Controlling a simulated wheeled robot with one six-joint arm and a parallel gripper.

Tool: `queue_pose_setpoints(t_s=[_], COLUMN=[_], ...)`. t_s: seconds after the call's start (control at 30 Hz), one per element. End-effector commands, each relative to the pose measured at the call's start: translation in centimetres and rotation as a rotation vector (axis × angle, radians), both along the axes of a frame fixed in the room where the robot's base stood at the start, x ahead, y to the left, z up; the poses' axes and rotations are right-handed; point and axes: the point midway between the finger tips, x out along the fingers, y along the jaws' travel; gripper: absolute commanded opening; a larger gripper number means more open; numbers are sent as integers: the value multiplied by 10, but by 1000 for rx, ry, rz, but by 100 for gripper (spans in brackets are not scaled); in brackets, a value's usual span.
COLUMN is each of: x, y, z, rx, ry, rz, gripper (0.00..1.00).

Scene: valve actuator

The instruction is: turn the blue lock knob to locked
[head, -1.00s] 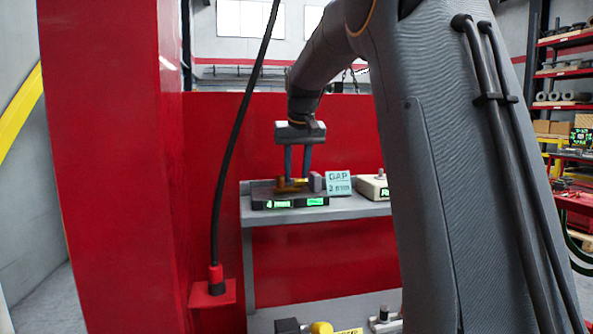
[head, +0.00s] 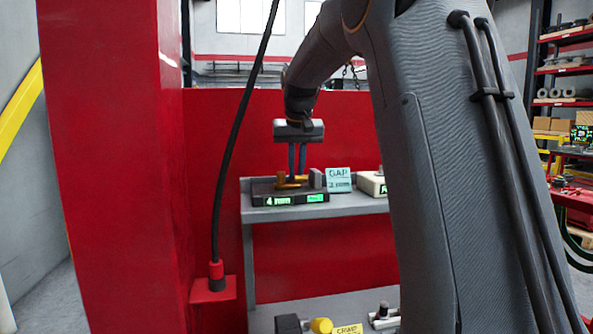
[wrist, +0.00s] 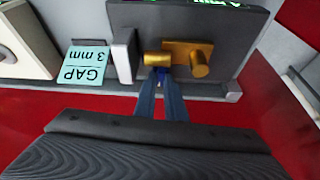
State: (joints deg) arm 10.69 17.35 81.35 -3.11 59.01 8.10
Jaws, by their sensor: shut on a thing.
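My gripper (head: 297,173) points down at the dark device (head: 262,190) on the grey shelf. Its two narrow fingers are close together, and they also show in the wrist view (wrist: 162,82). They are shut on the small blue lock knob (wrist: 162,71), which shows between the fingertips just beside a brass cylinder (wrist: 155,59). The fingers hide most of the knob, and I cannot tell its turn position. A brass block with a round peg (wrist: 199,65) sits beside it. A grey upright jaw (wrist: 124,56) stands on the other side. The device's display (head: 279,200) reads 4 mm.
A pale blue card (wrist: 84,65) reads GAP 3 mm beside the device. A cream box (head: 373,185) stands farther right on the shelf (head: 330,208). A red panel (head: 235,130) rises behind. A black cable (head: 230,150) hangs in front, left of the shelf.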

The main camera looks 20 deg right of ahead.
Motion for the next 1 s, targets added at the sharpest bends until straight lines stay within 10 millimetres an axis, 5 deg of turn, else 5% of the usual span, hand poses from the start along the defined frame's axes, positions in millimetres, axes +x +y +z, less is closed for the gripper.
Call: queue_pose_setpoints(t_s=[1.0], x=[7], y=[6], z=[1], rx=[-2], ry=[-1], rz=[-915], gripper=[0])
